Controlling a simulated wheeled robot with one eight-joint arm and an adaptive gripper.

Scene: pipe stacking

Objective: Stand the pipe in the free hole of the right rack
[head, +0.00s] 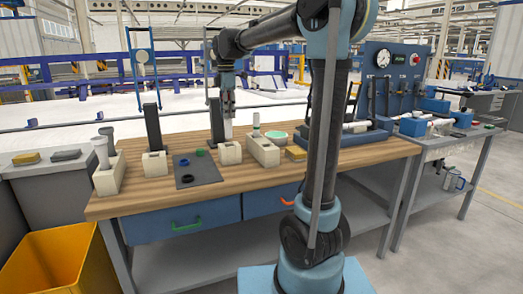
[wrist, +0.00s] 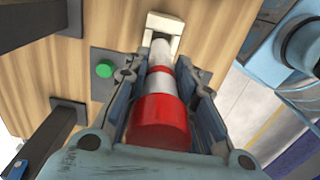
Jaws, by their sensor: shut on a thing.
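My gripper (head: 228,108) points down above the wooden table and is shut on a pipe (head: 228,130). The wrist view shows the pipe (wrist: 158,85) with red and white bands between the two fingers. The pipe looks upright, and its lower end is at a small pale block (head: 230,153); I cannot tell whether it is inside that block. The right rack (head: 264,152), a longer pale block, stands just right of it. A pipe (head: 256,124) stands in the rack's far end. The rack's nearer hole is not clear at this size.
A left rack (head: 109,178) holds light pipes (head: 101,150). Another small block (head: 155,165) and a dark mat (head: 198,173) with rings lie between. Dark posts (head: 152,128) stand at the back edge. A green round dish (head: 276,135) and a blue tray (head: 345,138) are right.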

